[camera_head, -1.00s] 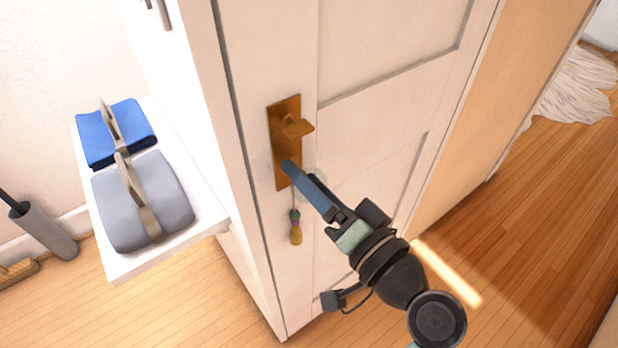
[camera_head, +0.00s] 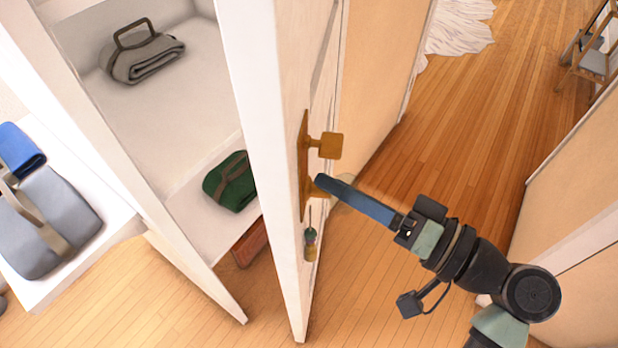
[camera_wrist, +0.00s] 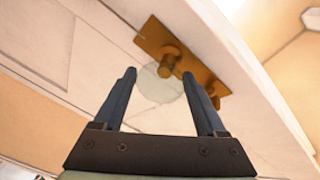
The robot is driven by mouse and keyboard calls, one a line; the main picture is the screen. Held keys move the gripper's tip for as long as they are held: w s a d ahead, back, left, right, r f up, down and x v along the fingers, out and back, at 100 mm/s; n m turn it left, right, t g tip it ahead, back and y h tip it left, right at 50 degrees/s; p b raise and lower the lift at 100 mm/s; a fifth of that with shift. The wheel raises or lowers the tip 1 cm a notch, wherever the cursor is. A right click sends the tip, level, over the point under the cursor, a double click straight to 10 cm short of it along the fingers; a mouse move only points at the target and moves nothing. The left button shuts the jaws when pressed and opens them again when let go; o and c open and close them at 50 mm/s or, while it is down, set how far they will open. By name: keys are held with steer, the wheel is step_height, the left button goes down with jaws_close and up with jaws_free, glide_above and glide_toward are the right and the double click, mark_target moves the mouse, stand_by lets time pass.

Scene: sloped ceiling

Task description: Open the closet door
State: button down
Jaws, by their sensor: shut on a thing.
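The white closet door (camera_head: 262,120) stands partly open, swung out from the closet (camera_head: 165,85), whose shelves show at its left. The door carries a brass plate (camera_head: 304,150) with a brass handle (camera_head: 331,146). The plate also shows in the wrist view (camera_wrist: 150,36). A clear, see-through knob (camera_wrist: 160,90) sits below the handle. My gripper (camera_head: 322,183) is at the lower part of the plate, shut on this knob, which is between my fingers in the wrist view (camera_wrist: 159,74). The exact contact is hard to see.
A tassel (camera_head: 311,243) hangs below the plate. The closet holds a grey folded bag (camera_head: 145,62), a green bag (camera_head: 230,182) and a reddish-brown box (camera_head: 250,243). A white shelf (camera_head: 100,245) with grey and blue bags juts out at left. Wooden floor (camera_head: 455,130) is open at right.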

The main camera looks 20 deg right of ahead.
steer(key=shift+d, duration=0.1)
steer(key=shift+c, duration=0.3)
jaws_free()
steer(key=v, duration=1.3)
